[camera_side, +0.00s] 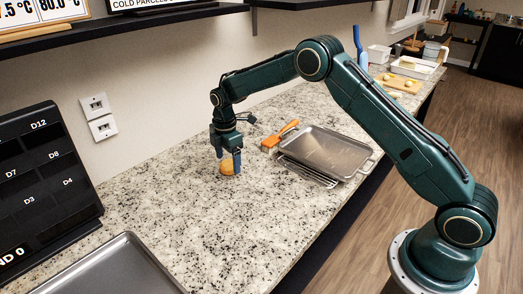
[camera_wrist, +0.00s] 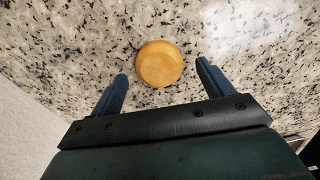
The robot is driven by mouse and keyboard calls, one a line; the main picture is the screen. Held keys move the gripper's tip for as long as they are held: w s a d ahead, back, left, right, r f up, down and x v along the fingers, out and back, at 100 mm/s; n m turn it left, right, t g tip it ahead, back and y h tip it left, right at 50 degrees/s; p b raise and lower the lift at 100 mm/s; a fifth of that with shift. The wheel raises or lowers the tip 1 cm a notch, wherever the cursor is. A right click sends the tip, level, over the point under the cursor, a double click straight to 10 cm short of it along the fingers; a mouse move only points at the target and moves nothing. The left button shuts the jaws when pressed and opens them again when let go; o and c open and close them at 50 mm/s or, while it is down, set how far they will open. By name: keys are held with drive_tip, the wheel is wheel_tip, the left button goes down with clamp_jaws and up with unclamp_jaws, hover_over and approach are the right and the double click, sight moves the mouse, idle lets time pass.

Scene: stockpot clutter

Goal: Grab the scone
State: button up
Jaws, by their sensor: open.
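The scone (camera_side: 227,168) is a round, golden-brown piece on the speckled stone counter, partly hidden behind my gripper's fingers in the side view.
A metal tray on a wire rack (camera_side: 326,152) and an orange-handled tool (camera_side: 281,135) lie to the right. Another metal tray (camera_side: 110,268) is at the front left, beside a black label board (camera_side: 40,185). A wall runs behind. The counter (camera_side: 190,215) around the scone is clear.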

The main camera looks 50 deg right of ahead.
drive_tip(key=shift+f, duration=1.05)
drive_tip(key=shift+c, duration=0.2)
drive_tip(key=c, duration=1)
